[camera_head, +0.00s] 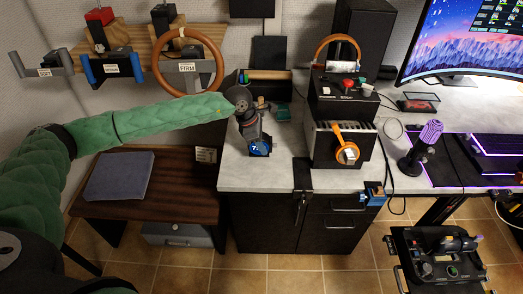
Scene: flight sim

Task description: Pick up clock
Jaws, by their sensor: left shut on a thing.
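The clock (259,148) shows as a small dark thing with a blue face and a pale digit, near the front left edge of the grey desktop. My left arm, in a green sleeve, comes in from the left. My left gripper (256,136) points down at the clock and is shut on it. The gripper covers the clock's upper part. I cannot tell whether the clock touches the desktop. My right gripper is not in view.
The grey desktop (233,176) has a black control box (343,103) with an orange handle right of the clock. A microphone (424,145), keyboard (497,144) and monitor (470,40) stand farther right. A low wooden table (180,205) is at left, below wall-mounted controllers.

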